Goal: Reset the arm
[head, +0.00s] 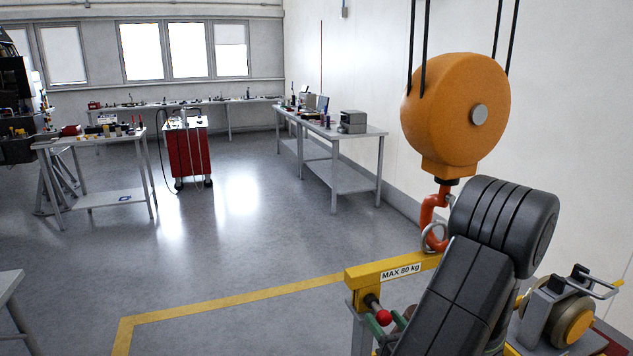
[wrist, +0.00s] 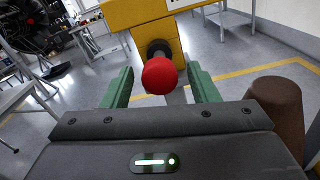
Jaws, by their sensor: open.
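My gripper (wrist: 161,88) is open, its two green fingers apart in the wrist view. A red ball knob (wrist: 160,75) on a dark stem shows between the fingers, with a gap on both sides. How deep it sits between them I cannot tell. In the head view the red knob (head: 383,317) sticks out from the end of a yellow beam (head: 366,275) marked MAX 80 kg. The gripper (head: 388,328) is close by it there, mostly hidden behind my dark arm, which fills the lower right.
An orange hoist (head: 455,112) hangs from cables, its hook (head: 432,212) at the beam's ring. A brown rounded object (wrist: 277,115) stands right of the gripper in the wrist view. A red cart (head: 187,150) and workbenches (head: 335,132) stand farther back. The middle floor is clear.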

